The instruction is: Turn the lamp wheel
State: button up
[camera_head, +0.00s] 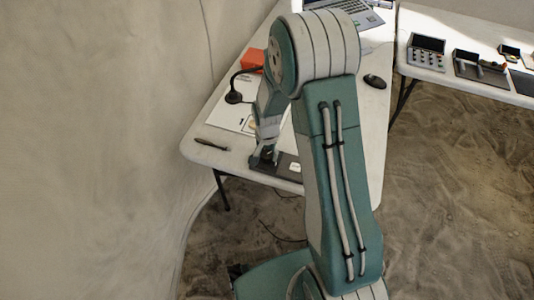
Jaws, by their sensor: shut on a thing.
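My gripper (263,159) is small and dark in the head view, pointing down at the left end of a dark flat unit (284,170) near the table's front edge. It is shut on a small part there, which looks to be the lamp wheel; the fingers hide it, and its turn angle cannot be told. A small white patch shows on the unit to the right of the gripper. A black desk lamp (234,97) with a round base and a curved neck stands farther back on the left.
The white table (215,133) also holds a dark pen-like tool (211,144), an orange-red box (251,59), a laptop (357,8) and a black mouse (374,82). My arm covers the table's middle. A second table (440,75) with trays stands at right.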

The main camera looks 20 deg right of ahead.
jog(key=o, duration=1.1)
jog(key=shift+w+f, duration=0.1)
jog(key=shift+w, duration=0.05)
jog(key=shift+o, duration=0.2)
notch_tip(320, 180, up, 12)
jog(key=shift+a, duration=0.1)
notch_tip(320, 180, up, 13)
jog(key=n+t, duration=0.2)
jog(key=n, duration=0.1)
send_over(266, 154)
jog(key=s, duration=0.7)
jog(key=s+r+n+t, duration=0.1)
jog(key=s+r+n, duration=0.1)
jog(key=s, duration=0.5)
jog(key=s+r+n+t, duration=0.2)
jog(key=s+r, duration=0.3)
jog(key=s, duration=0.2)
jog(key=shift+t, duration=0.3)
